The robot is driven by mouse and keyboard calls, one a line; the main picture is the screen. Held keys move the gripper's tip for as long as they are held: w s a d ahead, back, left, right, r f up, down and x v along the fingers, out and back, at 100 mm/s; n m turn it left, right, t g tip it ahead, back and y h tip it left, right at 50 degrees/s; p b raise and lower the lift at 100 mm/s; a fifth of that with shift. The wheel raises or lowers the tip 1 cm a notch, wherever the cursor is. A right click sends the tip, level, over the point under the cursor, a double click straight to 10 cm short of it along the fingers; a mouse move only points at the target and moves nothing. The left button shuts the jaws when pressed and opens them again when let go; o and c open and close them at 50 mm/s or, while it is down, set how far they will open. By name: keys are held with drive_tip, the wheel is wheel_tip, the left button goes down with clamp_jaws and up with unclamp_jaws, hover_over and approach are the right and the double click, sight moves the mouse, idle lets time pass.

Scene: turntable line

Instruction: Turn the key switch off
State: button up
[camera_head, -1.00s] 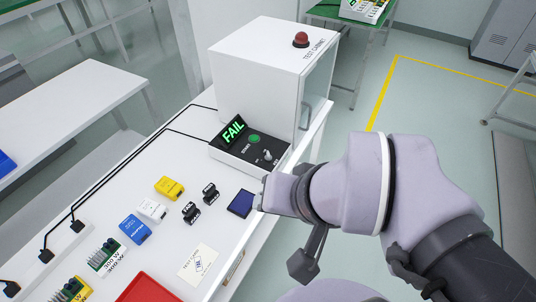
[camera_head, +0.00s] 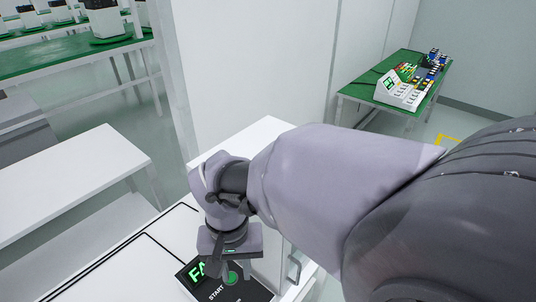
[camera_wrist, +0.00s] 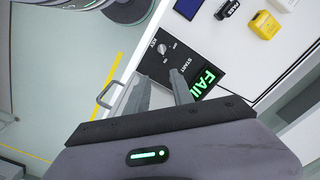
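The key switch (camera_wrist: 162,49) is a small silver knob on the black top of the control box (camera_wrist: 150,66), beside a KEY label, in the wrist view. I cannot read which way it is turned. The box's display (camera_wrist: 207,80) glows green with FAIL; part of it also shows in the head view (camera_head: 192,271), with the green START button (camera_head: 232,278). My gripper (camera_wrist: 157,76) is open and empty above the box, its two fingers apart and pointing toward the key side. In the head view my gripper (camera_head: 230,266) hangs over the box, and the key is out of sight.
A door handle (camera_wrist: 105,95) of the white cabinet sticks out close to my left finger in the wrist view. A yellow block (camera_wrist: 265,25) and a dark blue pad (camera_wrist: 188,7) lie farther along the white table. A green bench (camera_head: 440,75) stands behind.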

drive_tip(key=f+b, duration=0.2)
drive_tip(key=f, duration=0.3)
drive_tip(key=s+f+b, duration=0.1)
drive_tip(key=f+b, duration=0.1)
drive_tip(key=f, duration=0.4)
drive_tip(key=a+f+b, duration=0.1)
drive_tip(key=f+b, duration=0.2)
drive_tip(key=f, duration=0.3)
drive_tip(key=shift+s+f, duration=0.15)
drive_tip(key=shift+s, duration=0.1)
clamp_jaws()
